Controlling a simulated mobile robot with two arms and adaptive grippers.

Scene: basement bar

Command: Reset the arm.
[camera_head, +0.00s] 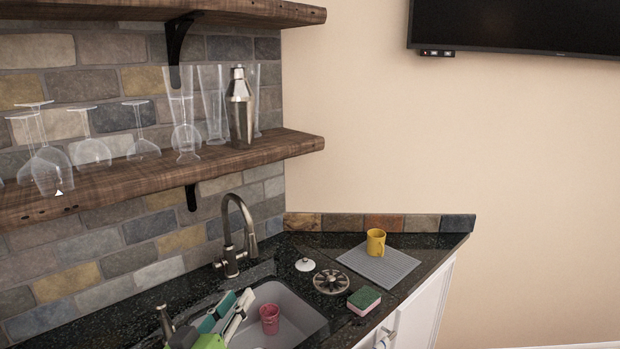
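My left gripper (238,303) shows at the bottom of the head view as a cluster of white, teal, green and dark parts at the left side of the sink. Its two fingers point up and to the right and look close together. It is too small and partly cut off to tell whether they are shut. Nothing shows held between them. A pink cup (269,319) in the sink is just to the right of the fingers and looks apart from them. My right gripper is not in view.
The sink (300,317) is set in a dark counter. A faucet (234,235) rises behind it. A sponge (364,300), a round drain piece (331,282), a white knob-like lid (305,264) and a yellow mug (376,242) on a grey mat (396,267) are to the right. A glassware shelf (230,158) hangs above.

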